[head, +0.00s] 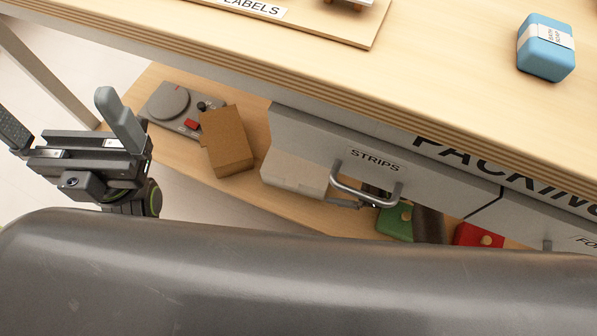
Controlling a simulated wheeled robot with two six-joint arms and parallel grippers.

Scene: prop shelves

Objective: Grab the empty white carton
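A pale off-white box (294,174), which looks like the white carton, lies on the lower shelf. Its upper part is hidden by the grey drawer front marked STRIPS, and I cannot see whether it is empty. My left gripper (58,102) is at the far left, with its two fingers wide apart and nothing between them. It is left of the carton, with a brown box and a grey device between them in the picture. My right gripper is not in view.
A brown box (227,142) and a grey turntable-like device (171,108) lie left of the carton. The drawer handle (366,191) juts out beside it. Green (394,224) and red (470,234) items lie right. A blue soap box (544,50) stands on the tabletop (440,75).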

